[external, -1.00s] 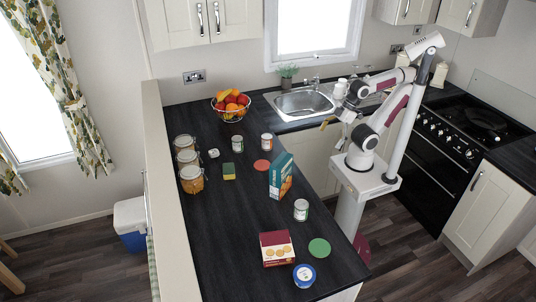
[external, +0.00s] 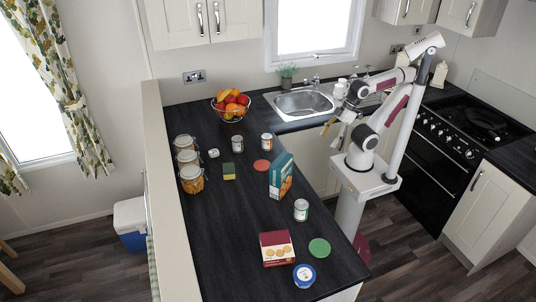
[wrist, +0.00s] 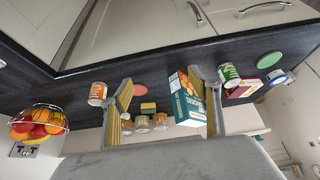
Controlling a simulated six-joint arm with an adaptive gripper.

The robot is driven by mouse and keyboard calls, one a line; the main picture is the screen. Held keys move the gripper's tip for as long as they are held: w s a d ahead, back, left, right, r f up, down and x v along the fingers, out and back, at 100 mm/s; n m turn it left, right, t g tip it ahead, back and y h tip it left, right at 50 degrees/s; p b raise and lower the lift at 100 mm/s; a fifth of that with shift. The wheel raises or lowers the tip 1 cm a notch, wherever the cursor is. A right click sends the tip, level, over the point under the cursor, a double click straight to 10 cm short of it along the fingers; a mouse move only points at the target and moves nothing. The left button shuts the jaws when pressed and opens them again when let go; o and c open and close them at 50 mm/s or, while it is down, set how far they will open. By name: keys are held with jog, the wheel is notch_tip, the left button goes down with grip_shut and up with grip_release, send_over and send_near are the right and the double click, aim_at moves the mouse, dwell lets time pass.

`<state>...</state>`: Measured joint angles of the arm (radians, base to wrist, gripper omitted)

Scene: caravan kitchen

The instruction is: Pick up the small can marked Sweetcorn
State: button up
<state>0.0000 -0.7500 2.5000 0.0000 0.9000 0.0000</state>
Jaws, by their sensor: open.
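Three small cans stand upright on the dark worktop, their lettering too small to read, so I cannot tell which says Sweetcorn. One can with an orange-red label (external: 267,141) is near the fruit bowl and also shows at left in the wrist view (wrist: 97,94). A can with a green label (external: 237,144) stands beside it. Another green-labelled can (external: 301,210) is nearer the front and shows at right in the wrist view (wrist: 229,75). My gripper (external: 328,127) is off the worktop's right edge, apart from all cans. Its fingers (wrist: 167,97) are spread and empty.
A teal box (external: 280,177) stands between the cans. A maroon box (external: 276,249), green disc (external: 319,248), blue tub (external: 304,276), sponge (external: 229,171), red disc (external: 262,165), jars (external: 191,180) and fruit bowl (external: 231,106) also occupy the worktop. Its left middle is clear.

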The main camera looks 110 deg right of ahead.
jog(key=shift+w, duration=0.1)
jog(key=w+d+m+t+h, duration=0.15)
jog(key=w+d, duration=0.25)
jog(key=w, duration=0.7)
jog(key=m+t+h, duration=0.4)
jog(key=t+h, duration=0.1)
send_near(238, 144)
jog(key=w+d, duration=0.1)
jog(key=d, duration=0.2)
jog(key=shift+w+d, duration=0.15)
jog(key=shift+d, duration=0.3)
jog(key=shift+w, duration=0.1)
jog(key=shift+x, duration=1.2)
jog(key=shift+d+f, duration=0.1)
